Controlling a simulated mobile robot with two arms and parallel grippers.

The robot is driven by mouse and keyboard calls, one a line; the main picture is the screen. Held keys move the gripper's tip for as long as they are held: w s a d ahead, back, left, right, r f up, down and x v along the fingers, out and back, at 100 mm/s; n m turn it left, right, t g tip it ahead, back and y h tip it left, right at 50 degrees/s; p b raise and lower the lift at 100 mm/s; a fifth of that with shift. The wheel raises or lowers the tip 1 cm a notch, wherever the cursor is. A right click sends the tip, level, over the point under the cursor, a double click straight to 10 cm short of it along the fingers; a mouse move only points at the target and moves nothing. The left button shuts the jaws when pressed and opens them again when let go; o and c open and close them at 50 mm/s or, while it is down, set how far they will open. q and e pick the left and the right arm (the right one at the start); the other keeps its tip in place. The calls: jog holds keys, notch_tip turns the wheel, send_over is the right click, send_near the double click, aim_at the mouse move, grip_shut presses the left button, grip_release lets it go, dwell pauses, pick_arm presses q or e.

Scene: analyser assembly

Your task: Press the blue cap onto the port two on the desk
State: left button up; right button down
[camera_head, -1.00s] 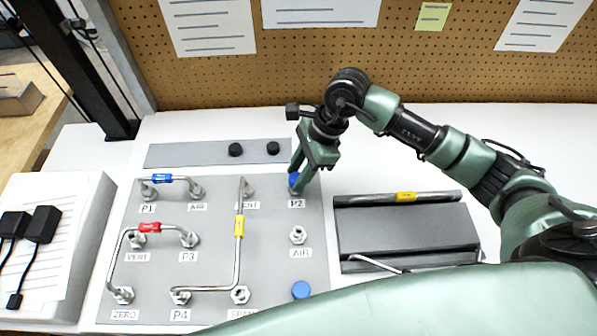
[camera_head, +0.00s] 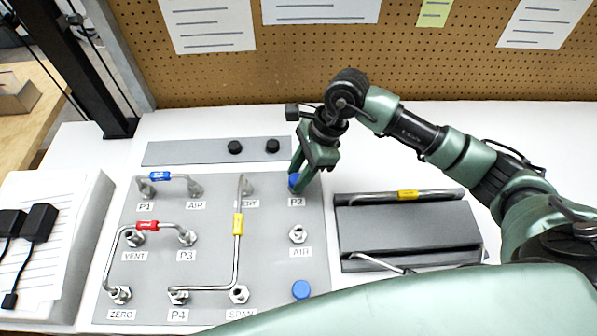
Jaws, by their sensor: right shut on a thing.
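My right gripper (camera_head: 300,180) points down at the P2 port, at the top right of the grey port panel (camera_head: 275,215). It is shut on a blue cap (camera_head: 293,181), which is partly hidden by the fingers. The cap sits right above the P2 label (camera_head: 297,202); the port itself is hidden, and I cannot tell how far the cap is seated. A second blue cap (camera_head: 301,289) stands at the lower right of the panel. My left gripper is not in view.
Bent metal tubes with blue (camera_head: 160,176), red (camera_head: 147,225) and yellow (camera_head: 238,224) tags join ports on the panel. An open AIR port (camera_head: 298,234) lies below P2. A dark tray (camera_head: 410,234) with tubes stands to the right. Two black caps (camera_head: 235,147) lie on a strip behind.

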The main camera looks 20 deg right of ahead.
jog(key=shift+f+b, duration=0.3)
jog(key=shift+f, duration=0.1)
jog(key=c, duration=0.9)
grip_release()
jog(key=shift+b+v, duration=0.4)
jog(key=shift+v, duration=3.55)
